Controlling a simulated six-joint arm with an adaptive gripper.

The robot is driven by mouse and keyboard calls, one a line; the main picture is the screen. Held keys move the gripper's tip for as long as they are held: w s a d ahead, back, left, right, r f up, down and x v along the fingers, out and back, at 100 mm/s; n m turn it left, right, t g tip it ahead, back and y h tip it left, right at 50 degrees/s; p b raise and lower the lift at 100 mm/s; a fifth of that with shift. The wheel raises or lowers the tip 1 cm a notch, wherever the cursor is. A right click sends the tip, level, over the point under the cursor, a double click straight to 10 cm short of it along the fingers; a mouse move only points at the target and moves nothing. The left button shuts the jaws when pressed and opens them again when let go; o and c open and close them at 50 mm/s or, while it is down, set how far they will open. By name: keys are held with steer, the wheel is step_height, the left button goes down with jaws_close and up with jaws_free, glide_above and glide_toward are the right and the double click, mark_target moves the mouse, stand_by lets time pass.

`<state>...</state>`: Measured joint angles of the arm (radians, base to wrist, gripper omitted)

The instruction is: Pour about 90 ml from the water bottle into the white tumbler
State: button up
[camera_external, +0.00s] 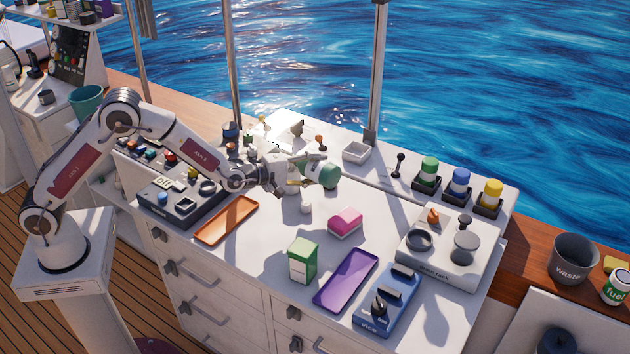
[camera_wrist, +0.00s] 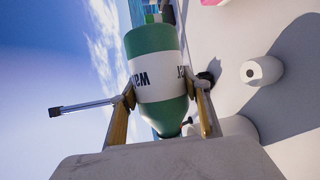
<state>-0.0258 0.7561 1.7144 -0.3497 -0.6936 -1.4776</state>
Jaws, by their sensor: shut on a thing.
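The water bottle (camera_wrist: 154,62), green with a white band lettered "wa…", is held between the two fingers of my gripper (camera_wrist: 162,90). It lies tipped nearly on its side above the worktop, its narrowing end toward the palm in the wrist view. Its green end (camera_external: 326,174) shows in the external view. A small white cylinder, seemingly the white tumbler (camera_external: 305,207), stands upright on the worktop just below and apart from the bottle. A white cylinder with a dark round opening (camera_wrist: 262,70) shows in the wrist view. No water stream is visible; the bottle's mouth is hidden.
A pink block (camera_external: 345,222), green box (camera_external: 302,261), purple tray (camera_external: 346,280) and orange tray (camera_external: 227,220) surround the cylinder. Several coloured bottles line the back right, including a blue one (camera_external: 460,181).

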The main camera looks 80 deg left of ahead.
mark_target(310, 178)
stand_by(0.3)
steer(key=shift+d+f+m+g, duration=0.2)
steer(key=shift+f+m+g, duration=0.3)
steer(key=shift+f+m, duration=0.3)
steer(key=shift+w+d+f+m+y, duration=0.2)
steer(key=shift+f+m+y, duration=0.1)
steer(key=shift+f, duration=0.1)
steer(key=shift+w+d+f+m+g, duration=0.1)
steer(key=shift+f+m+g, duration=0.2)
steer(key=shift+f+g, duration=0.1)
steer(key=shift+r+m+g+y, duration=0.15)
steer(key=shift+m+g+y, duration=0.25)
steer(key=shift+m, duration=0.1)
stand_by(0.9)
steer(key=shift+s+a+f+m+g+y, duration=0.3)
steer(key=shift+a+f+m+g+y, duration=0.1)
steer(key=shift+m, duration=0.2)
steer(key=shift+r, duration=0.15)
